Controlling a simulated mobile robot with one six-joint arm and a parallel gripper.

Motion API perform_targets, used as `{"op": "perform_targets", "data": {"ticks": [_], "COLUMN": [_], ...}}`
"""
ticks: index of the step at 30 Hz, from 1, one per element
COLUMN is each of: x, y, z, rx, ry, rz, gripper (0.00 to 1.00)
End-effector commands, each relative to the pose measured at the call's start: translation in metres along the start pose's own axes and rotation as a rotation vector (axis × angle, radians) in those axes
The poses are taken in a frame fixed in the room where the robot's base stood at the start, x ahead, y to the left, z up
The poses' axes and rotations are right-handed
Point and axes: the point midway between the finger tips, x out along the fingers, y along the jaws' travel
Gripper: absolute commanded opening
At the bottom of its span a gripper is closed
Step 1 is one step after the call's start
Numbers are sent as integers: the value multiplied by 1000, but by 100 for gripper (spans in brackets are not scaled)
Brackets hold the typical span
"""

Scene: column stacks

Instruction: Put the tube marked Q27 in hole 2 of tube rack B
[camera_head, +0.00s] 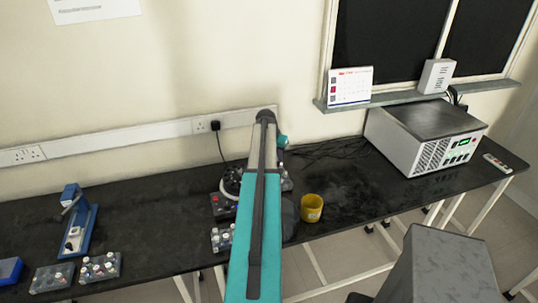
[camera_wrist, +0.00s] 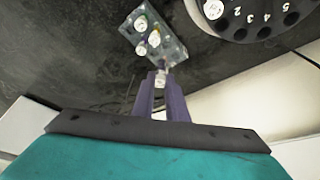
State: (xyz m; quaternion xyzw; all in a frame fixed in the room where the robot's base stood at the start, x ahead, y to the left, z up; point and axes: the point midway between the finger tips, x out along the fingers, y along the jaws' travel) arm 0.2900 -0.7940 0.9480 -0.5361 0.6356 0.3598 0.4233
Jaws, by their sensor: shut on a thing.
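In the wrist view, my gripper (camera_wrist: 161,88) has its purple fingers shut on a small white-topped tube (camera_wrist: 160,79). Its marking is too small to read, so I cannot tell whether it is Q27. Just beyond the fingertips is a grey tube rack (camera_wrist: 173,52) holding several white-capped tubes. I cannot tell whether the held tube is clear of this rack, nor read a rack letter. In the head view, other tube racks with tubes stand at the front left (camera_head: 52,278) and beside it (camera_head: 100,269). Another rack (camera_head: 221,240) is partly hidden by my arm.
A dark round carousel with numbered holes (camera_wrist: 262,14) is close by at the upper right of the wrist view. In the head view, a yellow cup (camera_head: 311,208) stands right of my arm. A blue device (camera_head: 79,224) stands left, a grey instrument (camera_head: 424,137) right.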

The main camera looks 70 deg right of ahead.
Motion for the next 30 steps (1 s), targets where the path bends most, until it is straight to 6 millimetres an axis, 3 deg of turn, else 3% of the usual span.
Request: {"op": "perform_targets", "data": {"ticks": [13,30], "x": [0,28], "y": [-14,-16], "z": [11,24], "rx": [-18,-21], "ry": [0,0], "rz": [-7,-9], "gripper": [0,0]}}
